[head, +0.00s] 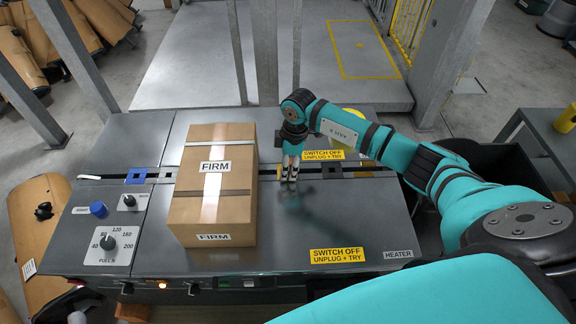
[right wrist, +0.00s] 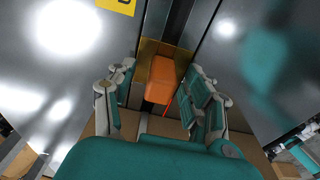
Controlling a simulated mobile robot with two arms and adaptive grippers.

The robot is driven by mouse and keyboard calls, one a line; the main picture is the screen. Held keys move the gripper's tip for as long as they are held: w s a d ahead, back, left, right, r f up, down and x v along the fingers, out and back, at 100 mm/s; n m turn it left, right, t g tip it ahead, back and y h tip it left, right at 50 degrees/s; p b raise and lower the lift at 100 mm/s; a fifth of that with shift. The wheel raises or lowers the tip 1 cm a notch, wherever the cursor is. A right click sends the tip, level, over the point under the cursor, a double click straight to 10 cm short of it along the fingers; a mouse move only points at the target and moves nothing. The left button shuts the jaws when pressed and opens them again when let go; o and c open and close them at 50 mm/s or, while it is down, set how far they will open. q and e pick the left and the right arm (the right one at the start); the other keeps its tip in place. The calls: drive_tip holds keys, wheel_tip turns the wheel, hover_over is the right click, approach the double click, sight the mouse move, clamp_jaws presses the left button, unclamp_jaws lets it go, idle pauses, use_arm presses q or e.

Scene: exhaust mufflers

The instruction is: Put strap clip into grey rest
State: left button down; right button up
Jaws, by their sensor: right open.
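An orange block (right wrist: 160,78), which looks like the strap clip, sits on a brass-coloured piece in the dark slot in the right wrist view. My right gripper (right wrist: 162,100) is open, with its fingers on either side of the block. Contact with the block cannot be told. In the head view my right gripper (head: 289,180) points down at the slot, right of the carton, and largely hides the block. A small grey piece (head: 166,173), perhaps the grey rest, lies in the slot left of the carton. My left gripper is not in view.
A taped carton (head: 212,208) stands on the dark machine top (head: 335,215), close left of my right gripper. A blue piece (head: 136,176) lies in the slot farther left. A dial (head: 109,242) and blue button (head: 98,209) are at the left. The top's right front is clear.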

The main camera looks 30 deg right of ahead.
drive_tip(key=shift+c, duration=0.4)
clamp_jaws()
wheel_tip(320, 180, up, 10)
drive_tip(key=shift+r, duration=0.1)
idle(0.5)
